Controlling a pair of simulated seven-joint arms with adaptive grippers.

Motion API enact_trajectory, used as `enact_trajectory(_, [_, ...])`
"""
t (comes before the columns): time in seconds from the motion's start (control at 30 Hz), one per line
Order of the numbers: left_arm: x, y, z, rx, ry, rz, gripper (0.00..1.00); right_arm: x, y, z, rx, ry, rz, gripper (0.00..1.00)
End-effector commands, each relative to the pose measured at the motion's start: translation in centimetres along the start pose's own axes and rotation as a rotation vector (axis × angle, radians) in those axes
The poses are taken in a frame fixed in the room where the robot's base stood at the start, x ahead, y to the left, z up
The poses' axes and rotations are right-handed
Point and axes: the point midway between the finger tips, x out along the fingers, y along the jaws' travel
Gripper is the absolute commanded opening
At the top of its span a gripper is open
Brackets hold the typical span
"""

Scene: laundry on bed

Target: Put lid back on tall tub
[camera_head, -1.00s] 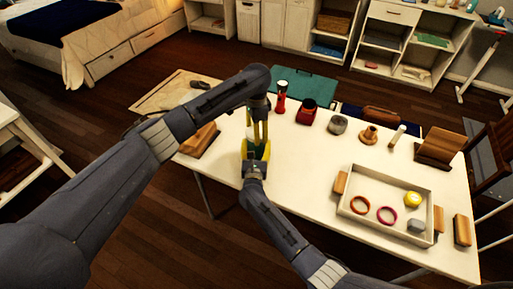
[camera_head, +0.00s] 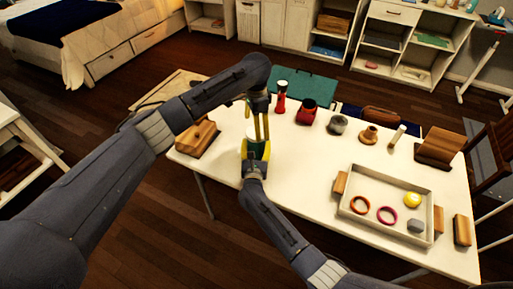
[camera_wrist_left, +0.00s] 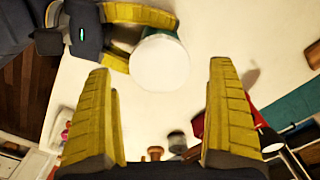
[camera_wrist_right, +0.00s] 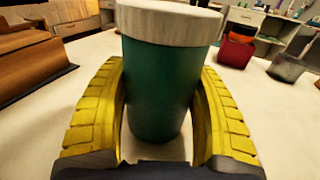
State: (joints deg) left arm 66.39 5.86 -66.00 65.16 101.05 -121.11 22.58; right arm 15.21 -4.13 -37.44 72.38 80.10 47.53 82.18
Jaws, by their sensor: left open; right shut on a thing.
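The tall green tub (camera_wrist_right: 158,90) stands upright on the table, with its pale round lid (camera_wrist_right: 170,22) on top. In the right wrist view the lid looks level and covers the tub's mouth. My right gripper (camera_wrist_right: 158,125) is shut around the tub's sides. My left gripper (camera_wrist_left: 162,120) is open and empty above the tub. In the left wrist view the lid (camera_wrist_left: 160,62) lies beyond the gap between its fingers. In the head view my arms and grippers hide much of the tub (camera_head: 261,149).
A white tray (camera_head: 352,208) with rings and small items stands at the right. A wooden block (camera_head: 197,138) is left of the tub. The table's middle is clear.

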Motion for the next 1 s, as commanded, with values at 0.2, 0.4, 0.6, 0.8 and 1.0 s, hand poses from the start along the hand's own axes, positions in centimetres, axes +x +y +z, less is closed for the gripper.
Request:
enact_trajectory(0.2, [-4.0, -0.1, 0.0, 0.0, 0.001, -0.004, 0.9, 0.0, 0.0, 0.0, 0.0, 0.0, 0.0, 0.0])
enact_trajectory(0.4, [-6.8, -0.1, 0.0, 0.001, 0.0, -0.002, 0.9, 0.0, 0.0, 0.0, 0.0, 0.0, 0.0, 0.0])
enact_trajectory(0.6, [-8.3, 0.0, 0.0, 0.0, 0.0, -0.001, 0.9, 0.0, 0.0, 0.0, 0.0, 0.0, 0.0, 0.0])
enact_trajectory(0.8, [-8.8, 0.0, 0.0, 0.0, 0.0, 0.0, 0.9, 0.0, 0.0, 0.0, 0.0, 0.0, 0.0, 0.0])
enact_trajectory(1.0, [-8.8, 0.0, 0.0, 0.0, 0.0, 0.0, 0.9, 0.0, 0.0, 0.0, 0.0, 0.0, 0.0, 0.0])
